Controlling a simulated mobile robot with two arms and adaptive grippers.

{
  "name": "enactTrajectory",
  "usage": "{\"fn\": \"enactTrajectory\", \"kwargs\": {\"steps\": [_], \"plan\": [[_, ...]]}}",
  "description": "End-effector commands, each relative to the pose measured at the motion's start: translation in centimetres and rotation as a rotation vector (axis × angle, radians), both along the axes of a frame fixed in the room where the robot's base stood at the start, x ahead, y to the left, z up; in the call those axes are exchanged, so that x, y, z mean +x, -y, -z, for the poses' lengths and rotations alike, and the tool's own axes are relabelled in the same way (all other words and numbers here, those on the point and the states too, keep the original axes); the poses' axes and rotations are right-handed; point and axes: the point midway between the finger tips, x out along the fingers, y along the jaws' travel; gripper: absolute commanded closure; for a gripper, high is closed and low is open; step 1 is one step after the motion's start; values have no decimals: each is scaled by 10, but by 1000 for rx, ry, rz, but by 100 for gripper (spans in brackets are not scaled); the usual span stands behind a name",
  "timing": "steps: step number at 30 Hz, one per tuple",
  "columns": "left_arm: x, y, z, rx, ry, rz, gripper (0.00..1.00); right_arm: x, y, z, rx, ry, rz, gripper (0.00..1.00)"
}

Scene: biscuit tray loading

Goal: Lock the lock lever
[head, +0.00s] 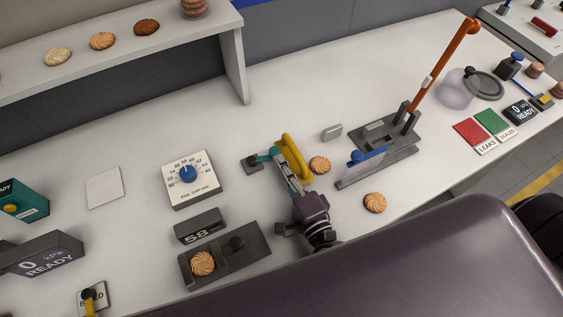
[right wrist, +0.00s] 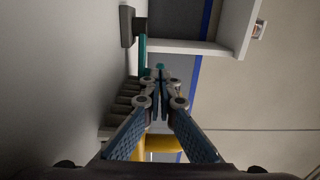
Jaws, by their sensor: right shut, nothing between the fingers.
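The teal lever (head: 265,157), which I take for the lock lever, sticks out from a small dark block (head: 252,166) on the table. A teal bar on a dark mount also shows in the right wrist view (right wrist: 143,52). My right gripper (head: 278,160) is shut and empty, its fingertips close to the lever's right end. In the right wrist view the fingertips (right wrist: 160,80) meet near a teal tip; I cannot tell whether they touch it. A yellow handle (head: 292,152) lies along the gripper and partly hides the space around it. My left gripper is not in view.
A biscuit (head: 320,164) lies just right of the handle, another (head: 375,202) farther right. A dial box (head: 205,199) stands left of the lever. A grey press with an orange lever (head: 436,73) stands to the right. The table behind the lever is clear.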

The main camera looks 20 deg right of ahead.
Motion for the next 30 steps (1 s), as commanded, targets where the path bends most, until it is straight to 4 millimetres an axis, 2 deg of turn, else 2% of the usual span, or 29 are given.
{"fn": "enactTrajectory", "kwargs": {"steps": [12,30], "plan": [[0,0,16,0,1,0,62,16,5,1,-3,4,-124,100],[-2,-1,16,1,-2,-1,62,20,7,-4,-1,8,-135,100]]}}
